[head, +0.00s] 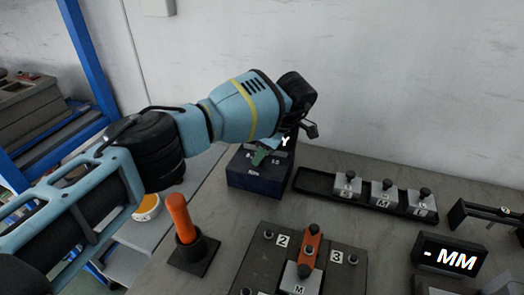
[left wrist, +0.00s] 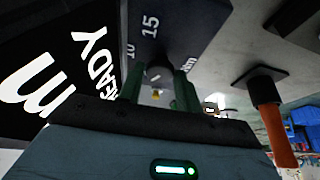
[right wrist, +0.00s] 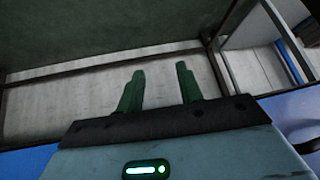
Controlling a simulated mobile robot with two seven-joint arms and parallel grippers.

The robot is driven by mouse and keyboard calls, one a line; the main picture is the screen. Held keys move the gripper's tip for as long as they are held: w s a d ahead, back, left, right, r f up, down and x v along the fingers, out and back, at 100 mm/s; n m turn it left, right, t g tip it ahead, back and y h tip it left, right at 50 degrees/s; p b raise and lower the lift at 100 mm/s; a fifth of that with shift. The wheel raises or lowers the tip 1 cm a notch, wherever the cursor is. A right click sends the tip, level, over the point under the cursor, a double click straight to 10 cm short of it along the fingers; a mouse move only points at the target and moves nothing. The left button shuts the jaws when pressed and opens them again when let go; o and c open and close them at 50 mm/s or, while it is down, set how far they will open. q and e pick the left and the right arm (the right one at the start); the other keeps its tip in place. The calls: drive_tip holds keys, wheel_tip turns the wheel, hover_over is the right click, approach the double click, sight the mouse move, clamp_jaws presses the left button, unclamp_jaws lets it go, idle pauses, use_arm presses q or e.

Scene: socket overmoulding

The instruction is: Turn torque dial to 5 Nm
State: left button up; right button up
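The torque dial unit is a dark blue box (head: 255,182) with white numbers on its top, standing behind the bench's middle in the head view. My left gripper (head: 267,154) is over its top, pointing down. In the left wrist view, my left gripper's green fingers (left wrist: 159,92) stand open on either side of the small grey dial knob (left wrist: 156,72). Contact with the knob cannot be told. The marks 10 and 15 and "Nm" show around it; the dial's setting is unclear. My right gripper (right wrist: 161,72) is open and empty, away from the bench items.
A black display (left wrist: 45,75) reading "READY" stands close beside the dial unit. An orange-handled tool (head: 180,218) stands in a black holder. A tray (head: 315,183) holds several grey blocks. A numbered fixture plate (head: 253,262) and an "- MM" display (head: 450,258) are nearer.

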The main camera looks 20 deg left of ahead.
use_arm(q)
drive_tip(key=o, duration=0.4)
drive_tip(key=shift+c, duration=0.2)
drive_tip(key=v, duration=0.8)
drive_tip(key=shift+b, duration=0.4)
drive_tip(key=shift+f, duration=0.15)
